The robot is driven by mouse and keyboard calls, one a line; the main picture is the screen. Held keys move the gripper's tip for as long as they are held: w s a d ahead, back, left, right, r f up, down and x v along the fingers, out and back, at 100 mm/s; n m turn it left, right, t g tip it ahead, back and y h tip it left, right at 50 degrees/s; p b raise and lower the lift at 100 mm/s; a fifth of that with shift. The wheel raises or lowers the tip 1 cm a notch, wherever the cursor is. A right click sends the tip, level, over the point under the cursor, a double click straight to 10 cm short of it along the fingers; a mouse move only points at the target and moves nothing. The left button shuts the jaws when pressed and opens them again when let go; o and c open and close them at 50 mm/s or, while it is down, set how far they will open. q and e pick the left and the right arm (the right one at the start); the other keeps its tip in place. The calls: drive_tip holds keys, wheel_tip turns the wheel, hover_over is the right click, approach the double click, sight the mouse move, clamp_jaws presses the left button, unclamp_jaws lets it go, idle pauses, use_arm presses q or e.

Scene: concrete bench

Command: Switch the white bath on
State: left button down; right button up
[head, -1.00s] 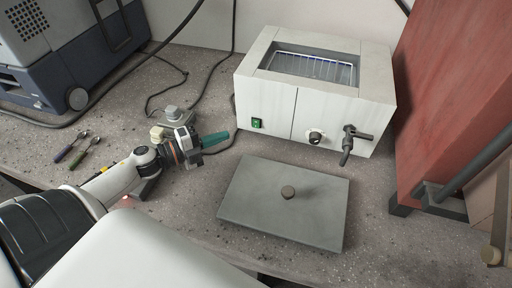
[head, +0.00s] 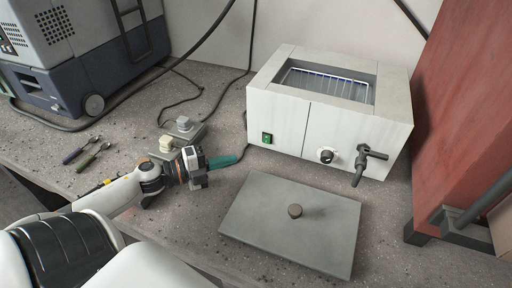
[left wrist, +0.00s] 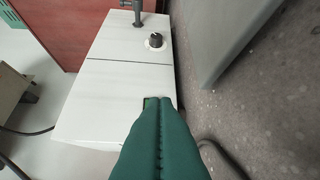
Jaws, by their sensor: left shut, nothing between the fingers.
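The white bath (head: 285,128) stands at the back right of the bench, with a wire rack in its open top. Its green switch (head: 267,138) is at the lower left of the front, beside a dial (head: 327,155) and a drain tap (head: 366,163). My left gripper (head: 238,159) is shut and empty, its green fingertips pointing at the bath's front from the left, apart from the switch in the head view. In the left wrist view the closed fingers (left wrist: 160,105) cover most of the switch, and the white bath (left wrist: 110,90) lies beyond them. My right gripper is not in view.
A grey lid (head: 290,222) with a knob lies on the bench before the bath. A blue-grey machine (head: 75,60) stands at back left. Two small tools (head: 87,152), a grey block with a cable (head: 184,126) and a red panel (head: 460,110) are around.

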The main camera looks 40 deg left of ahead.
sight(269, 144)
use_arm(q)
drive_tip(key=x, duration=0.7)
drive_tip(key=shift+a, duration=0.1)
drive_tip(key=shift+w+a+f+b, duration=0.1)
drive_tip(key=shift+w+b, duration=0.15)
drive_tip(key=shift+w, duration=0.3)
drive_tip(key=shift+w+a+f+b, duration=0.1)
drive_tip(key=shift+w+b, duration=0.15)
drive_tip(key=shift+w, duration=0.3)
drive_tip(key=shift+w+a, duration=0.25)
drive_tip(key=shift+w, duration=0.6)
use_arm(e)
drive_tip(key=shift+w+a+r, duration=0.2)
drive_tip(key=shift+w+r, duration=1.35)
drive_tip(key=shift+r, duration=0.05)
use_arm(q)
drive_tip(key=shift+f, duration=0.1)
